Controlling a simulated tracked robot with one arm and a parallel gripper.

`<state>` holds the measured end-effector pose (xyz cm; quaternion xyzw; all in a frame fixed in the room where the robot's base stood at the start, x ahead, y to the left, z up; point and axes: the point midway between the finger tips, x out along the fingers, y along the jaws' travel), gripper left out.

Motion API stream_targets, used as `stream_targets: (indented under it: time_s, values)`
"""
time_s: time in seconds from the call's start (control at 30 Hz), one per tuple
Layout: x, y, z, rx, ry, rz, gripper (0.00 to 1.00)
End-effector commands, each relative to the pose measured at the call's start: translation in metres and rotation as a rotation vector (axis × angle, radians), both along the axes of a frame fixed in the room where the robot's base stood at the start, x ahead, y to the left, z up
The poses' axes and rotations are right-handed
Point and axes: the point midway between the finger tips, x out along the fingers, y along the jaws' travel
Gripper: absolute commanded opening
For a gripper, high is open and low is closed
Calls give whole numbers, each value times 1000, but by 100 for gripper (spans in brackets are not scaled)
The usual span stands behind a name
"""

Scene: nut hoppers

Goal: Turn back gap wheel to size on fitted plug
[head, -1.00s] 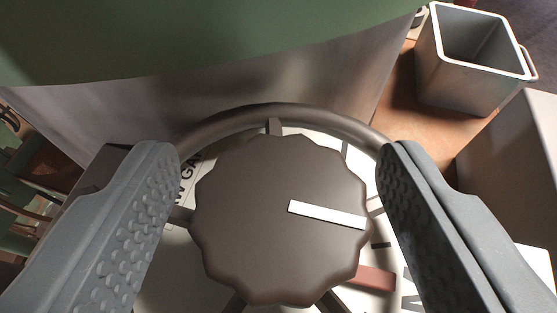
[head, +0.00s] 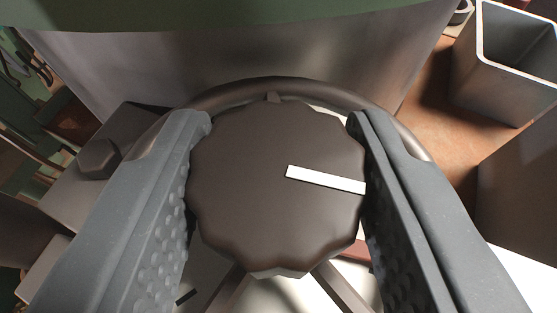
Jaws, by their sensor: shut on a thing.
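The gap wheel's dark brown scalloped knob (head: 265,210) fills the middle of the head view. A white pointer bar (head: 326,180) on its face points right and slightly down. My gripper (head: 278,125) is shut on the knob, one textured grey finger against each side. Behind the knob, the wheel's dark round rim (head: 285,84) and spokes show. The white dial plate (head: 270,297) lies beneath, mostly hidden, with part of a red mark at the lower right. The size marks and the plug cannot be made out.
A grey metal hopper wall (head: 250,60) with a green band above stands just beyond the wheel. A grey open bin (head: 515,75) stands at upper right on the brown surface. A grey block with a dark hex knob (head: 98,158) sits at left.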

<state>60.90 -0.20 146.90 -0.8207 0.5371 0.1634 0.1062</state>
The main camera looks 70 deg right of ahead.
Motion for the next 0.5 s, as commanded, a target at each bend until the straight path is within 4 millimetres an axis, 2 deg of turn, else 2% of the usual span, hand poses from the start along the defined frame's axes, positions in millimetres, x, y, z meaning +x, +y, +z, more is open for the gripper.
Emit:
stream_targets:
  time_s: [0.13, 0.5]
  values:
    - [-2, -1, -6, 3, -4, 107, 16]
    - [-3, -1, -3, 3, -3, 422, 16]
